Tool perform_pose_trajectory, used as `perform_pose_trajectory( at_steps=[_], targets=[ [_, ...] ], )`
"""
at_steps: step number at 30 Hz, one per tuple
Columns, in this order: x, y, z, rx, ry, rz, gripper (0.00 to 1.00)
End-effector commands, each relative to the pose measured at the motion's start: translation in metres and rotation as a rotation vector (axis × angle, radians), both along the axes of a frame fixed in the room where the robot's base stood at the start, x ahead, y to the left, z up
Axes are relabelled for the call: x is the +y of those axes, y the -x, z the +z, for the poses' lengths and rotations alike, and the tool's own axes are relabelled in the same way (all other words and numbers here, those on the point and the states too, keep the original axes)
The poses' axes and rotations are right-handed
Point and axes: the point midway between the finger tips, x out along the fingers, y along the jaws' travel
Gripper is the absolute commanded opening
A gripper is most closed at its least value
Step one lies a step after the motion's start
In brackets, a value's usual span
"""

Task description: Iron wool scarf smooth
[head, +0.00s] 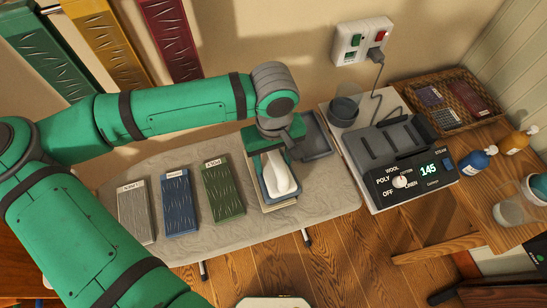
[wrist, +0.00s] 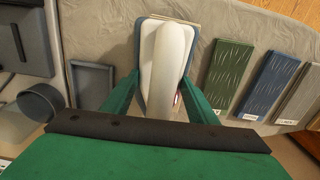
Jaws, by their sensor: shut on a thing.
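My gripper (head: 274,148) is shut on a white-topped iron (head: 281,175) with a blue-grey base. In the wrist view my gripper's green fingers (wrist: 162,92) lie on both sides of the iron (wrist: 165,60). The iron is over a cream folded cloth (head: 283,206), mostly hidden under it; I cannot tell whether they touch. To the left on the grey ironing board (head: 330,195) lie a green folded cloth (head: 222,190), a blue one (head: 179,200) and a grey one (head: 137,213). The green one's label seems to read POLY. No scarf label is readable under the iron.
An empty grey tray (head: 317,137) lies right of the iron. The control unit (head: 418,180) shows 145, with a dial marked for fabrics. Cloths hang at the back left.

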Motion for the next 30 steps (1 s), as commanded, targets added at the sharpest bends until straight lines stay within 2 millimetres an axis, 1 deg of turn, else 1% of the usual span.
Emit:
perform_pose_trajectory(
  at_steps=[18, 30],
  targets=[
    [-0.0002, -0.0005, -0.0058, -0.001, 0.001, 0.000, 0.00],
    [-0.0003, -0.0001, -0.0062, 0.000, 0.001, 0.000, 0.00]
  ],
)
